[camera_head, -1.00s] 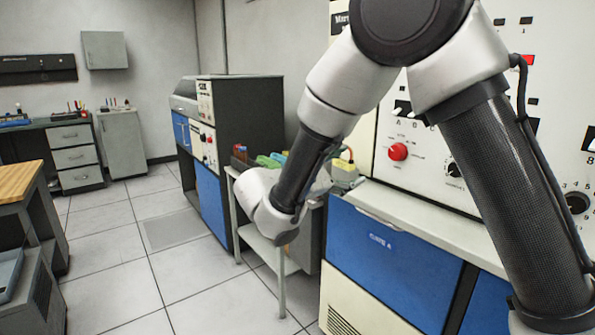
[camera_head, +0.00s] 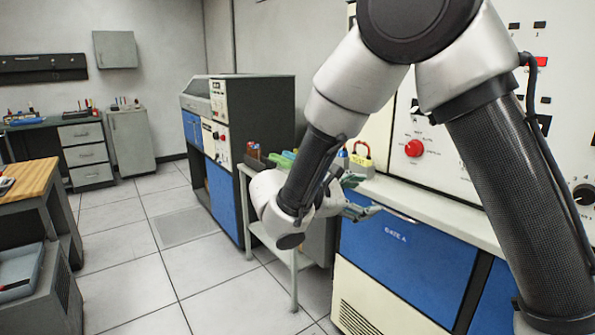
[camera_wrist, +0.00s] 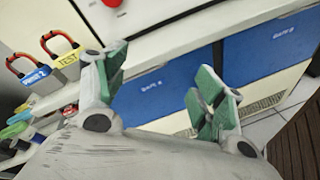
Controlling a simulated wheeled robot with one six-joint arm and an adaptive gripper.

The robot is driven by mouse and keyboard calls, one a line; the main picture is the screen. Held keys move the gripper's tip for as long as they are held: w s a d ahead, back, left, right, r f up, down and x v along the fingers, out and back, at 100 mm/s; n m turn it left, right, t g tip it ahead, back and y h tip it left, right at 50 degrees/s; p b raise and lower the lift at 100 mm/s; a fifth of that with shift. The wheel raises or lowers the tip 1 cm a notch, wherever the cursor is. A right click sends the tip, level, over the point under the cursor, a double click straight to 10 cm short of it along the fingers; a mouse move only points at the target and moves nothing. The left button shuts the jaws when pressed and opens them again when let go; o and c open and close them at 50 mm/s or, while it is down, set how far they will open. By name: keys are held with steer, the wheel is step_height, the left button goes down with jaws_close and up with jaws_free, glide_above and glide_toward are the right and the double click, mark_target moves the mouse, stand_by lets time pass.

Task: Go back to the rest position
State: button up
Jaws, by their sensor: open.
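My gripper (camera_head: 364,196) is open and empty, in front of the blue and white machine cabinet (camera_head: 392,240) at the right. In the wrist view, its two green-padded fingers (camera_wrist: 160,84) stand apart, with the cabinet's blue panels behind and between them. Nothing is between the fingers. My arm is bent at the elbow, with its wrist low in the middle of the head view, and it hides part of the cart behind it.
A small grey cart (camera_head: 294,262) with coloured tools stands behind my wrist. In the wrist view, padlocks (camera_wrist: 62,50) with yellow and blue bodies sit at the left. A wood-topped bench (camera_head: 30,180) is at the left. Tiled floor (camera_head: 150,262) lies clear between.

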steer(key=s+d+f+m+g+y, duration=0.2)
steer(key=s+d+m+g+y, duration=0.6)
steer(key=s+d, duration=0.6)
steer(key=s+d+r+m+t+y, duration=0.5)
steer(key=s+d+r+m, duration=0.2)
steer(key=s, duration=0.3)
steer(key=shift+s+r+m, duration=0.3)
steer(key=shift+r+m, duration=0.2)
steer(key=shift+m, duration=0.2)
steer(key=shift+d, duration=0.2)
